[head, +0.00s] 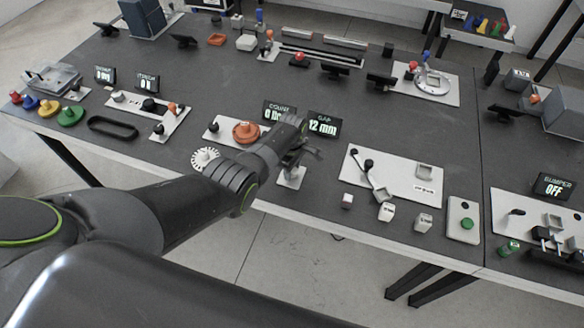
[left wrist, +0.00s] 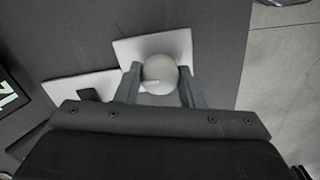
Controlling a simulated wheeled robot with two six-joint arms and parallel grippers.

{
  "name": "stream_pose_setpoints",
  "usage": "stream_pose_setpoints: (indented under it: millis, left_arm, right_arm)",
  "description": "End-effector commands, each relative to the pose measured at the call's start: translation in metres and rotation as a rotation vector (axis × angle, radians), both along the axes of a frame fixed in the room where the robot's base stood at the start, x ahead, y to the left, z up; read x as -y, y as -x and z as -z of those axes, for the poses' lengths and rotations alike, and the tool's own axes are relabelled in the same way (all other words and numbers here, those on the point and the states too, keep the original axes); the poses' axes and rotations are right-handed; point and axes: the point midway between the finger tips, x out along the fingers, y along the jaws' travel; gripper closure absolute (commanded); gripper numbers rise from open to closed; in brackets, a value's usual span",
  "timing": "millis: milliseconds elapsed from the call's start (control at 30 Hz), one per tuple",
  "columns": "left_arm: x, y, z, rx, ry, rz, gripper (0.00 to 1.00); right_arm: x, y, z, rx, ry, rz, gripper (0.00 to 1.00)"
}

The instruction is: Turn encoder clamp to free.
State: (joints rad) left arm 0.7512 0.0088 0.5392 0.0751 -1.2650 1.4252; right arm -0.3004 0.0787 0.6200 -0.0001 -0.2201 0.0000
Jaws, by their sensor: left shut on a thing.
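A round pale knob (left wrist: 160,72) with a light pointer mark sits on a small white plate (left wrist: 128,50) in the left wrist view. I take this to be the encoder clamp, though no label shows. My left gripper (left wrist: 159,84) has one finger on each side of the knob and is shut on it. In the head view my left gripper (head: 291,167) points down over the small white plate (head: 291,180) near the table's front edge, and it mostly hides the knob. My right gripper is not in view.
A white toothed disc (head: 205,157) and an orange disc (head: 246,132) lie left of the gripper. A COUNT display (head: 279,112) and a GAP display (head: 323,124) reading 12 mm stand behind it. A white panel (head: 398,173) with a lever lies to the right.

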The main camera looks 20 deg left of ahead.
Motion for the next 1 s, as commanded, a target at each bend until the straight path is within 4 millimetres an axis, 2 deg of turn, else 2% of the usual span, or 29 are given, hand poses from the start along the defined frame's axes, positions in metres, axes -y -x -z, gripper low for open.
stream_pose_setpoints:
  millis: [400, 433, 567, 867, 1000]
  left_arm:
    - [-0.001, -0.0012, -0.0011, 0.003, -0.002, -0.008, 0.88]
    - [-0.0009, -0.0013, -0.0011, 0.003, -0.002, -0.008, 0.62]
    - [-0.0007, -0.0011, -0.0009, 0.002, -0.001, -0.007, 0.45]
    - [-0.0002, -0.0004, -0.0009, 0.001, -0.001, -0.007, 0.43]
    - [-0.0001, -0.0008, -0.0082, 0.002, 0.0, -0.006, 0.43]
  right_arm:
    - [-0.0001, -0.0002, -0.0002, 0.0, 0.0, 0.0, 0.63]
    - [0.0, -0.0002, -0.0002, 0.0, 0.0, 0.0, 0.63]
    - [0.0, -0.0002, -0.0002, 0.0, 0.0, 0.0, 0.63]
    - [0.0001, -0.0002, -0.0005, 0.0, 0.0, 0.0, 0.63]
    - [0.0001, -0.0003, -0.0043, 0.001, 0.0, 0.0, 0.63]
